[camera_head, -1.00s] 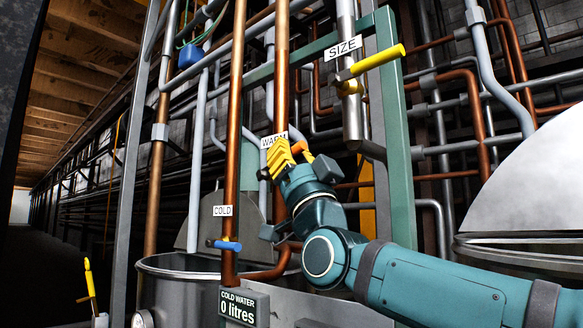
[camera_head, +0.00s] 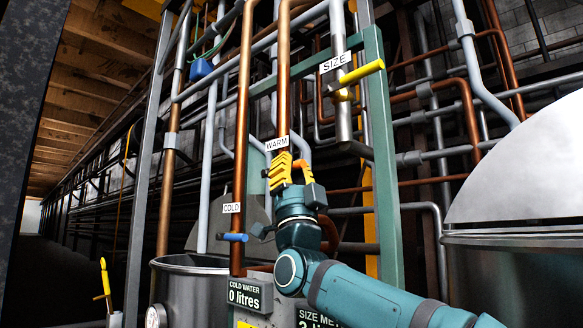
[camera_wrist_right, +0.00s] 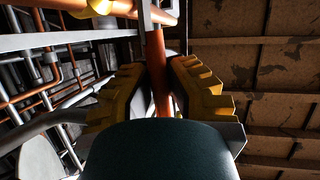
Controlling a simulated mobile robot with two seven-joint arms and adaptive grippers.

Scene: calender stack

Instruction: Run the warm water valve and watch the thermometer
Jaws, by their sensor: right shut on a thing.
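My right gripper (camera_head: 284,172) has yellow fingers and stands upright just under the "WARM" label (camera_head: 277,143), in front of a copper pipe (camera_head: 283,80). In the right wrist view its fingers (camera_wrist_right: 162,75) are closed around an orange-red bar (camera_wrist_right: 159,70), which looks like the warm water valve's handle. In the head view the fingers mostly hide this handle. A round dial (camera_head: 156,316), which may be the thermometer, sits on the steel vat (camera_head: 185,285) at lower left; its reading is too small to make out. My left gripper is not in view.
The blue "COLD" valve handle (camera_head: 235,238) is left of my gripper. The yellow "SIZE" handle (camera_head: 362,73) is above right. A sign (camera_head: 245,293) reads "COLD WATER 0 litres"; a partly hidden "SIZE ME..." sign (camera_head: 315,316) shows 3. A large lidded vat (camera_head: 510,270) stands right.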

